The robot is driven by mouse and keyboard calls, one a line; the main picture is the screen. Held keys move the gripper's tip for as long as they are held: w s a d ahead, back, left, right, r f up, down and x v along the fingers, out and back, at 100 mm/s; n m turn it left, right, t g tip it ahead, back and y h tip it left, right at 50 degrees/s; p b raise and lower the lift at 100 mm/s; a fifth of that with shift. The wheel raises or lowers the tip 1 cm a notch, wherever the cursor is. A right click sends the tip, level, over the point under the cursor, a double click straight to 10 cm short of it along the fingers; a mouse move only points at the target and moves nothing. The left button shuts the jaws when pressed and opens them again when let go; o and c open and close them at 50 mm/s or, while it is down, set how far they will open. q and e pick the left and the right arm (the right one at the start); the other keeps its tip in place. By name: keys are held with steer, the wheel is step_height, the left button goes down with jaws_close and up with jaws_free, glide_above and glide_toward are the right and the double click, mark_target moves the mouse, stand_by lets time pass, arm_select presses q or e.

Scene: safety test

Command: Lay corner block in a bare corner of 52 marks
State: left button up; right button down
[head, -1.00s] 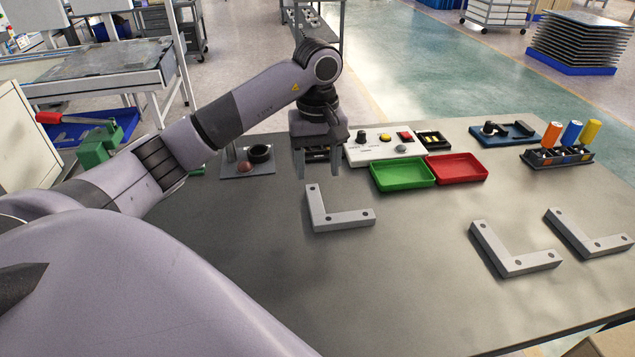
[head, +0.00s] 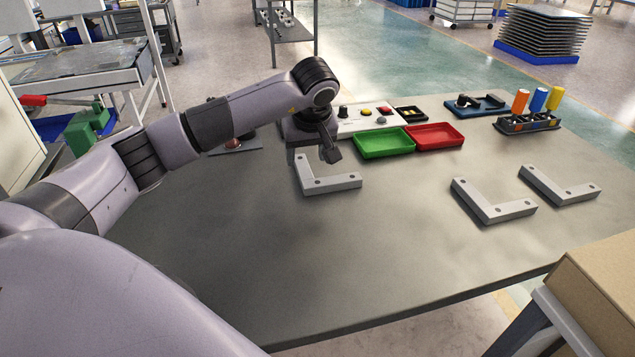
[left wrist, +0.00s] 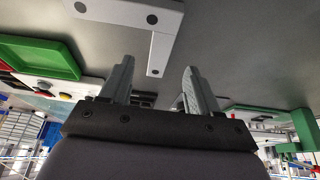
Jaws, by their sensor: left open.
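Three pale grey L-shaped corner blocks with dark holes lie flat on the grey table. The nearest to my left gripper (head: 331,154) is the left block (head: 328,185). Two more, a middle block (head: 490,210) and a right block (head: 560,187), lie apart to the right. My left gripper is over the far end of the left block, partly covering the view behind it. In the left wrist view its two fingers (left wrist: 155,85) are apart with nothing between them, and an L-shaped block (left wrist: 163,45) shows beyond them. No numbered marks are readable. My right gripper is out of view.
Behind the left block stand a green tray (head: 384,143), a red tray (head: 433,137) and a white button box (head: 362,118). A rack with coloured cylinders (head: 527,123) is at the far right. A cardboard box (head: 600,285) is at the lower right. The table's front middle (head: 330,260) is clear.

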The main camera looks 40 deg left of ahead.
mark_target(306, 172)
arm_select(q)
steer(key=x, duration=0.5)
steer(key=shift+s+d+f, duration=0.15)
steer(key=shift+s+f, duration=0.05)
steer(key=shift+f, duration=0.25)
steer(key=shift+r, duration=0.1)
jaws_close()
